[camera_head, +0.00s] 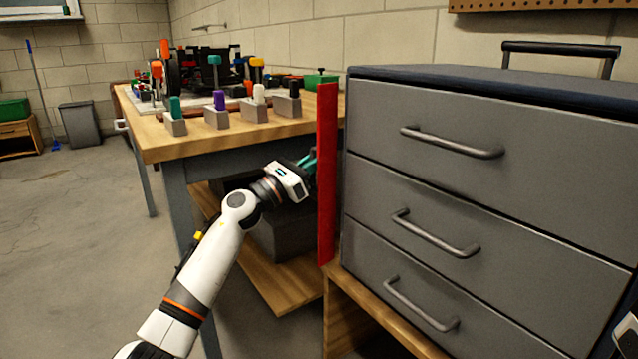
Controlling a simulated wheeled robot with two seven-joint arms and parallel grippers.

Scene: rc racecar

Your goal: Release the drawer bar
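The drawer bar is a tall, flat red strip (327,190) standing upright at the left front edge of the grey drawer cabinet (425,185). My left gripper (308,160) is at the bar's left side, about halfway up. Its teal fingers reach the bar or come very close to it. The bar and the gripper's angle hide whether the fingers are closed on it. The three drawers, each with a curved metal handle, look closed. Only a white part of my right arm's end shows at the lower right corner, and its fingers are out of frame.
A wooden workbench (215,140) stands left of the bar. It holds several grey blocks with coloured-handled tools (218,112) and a dark car (205,72). A wooden lower shelf (285,285) is below my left gripper.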

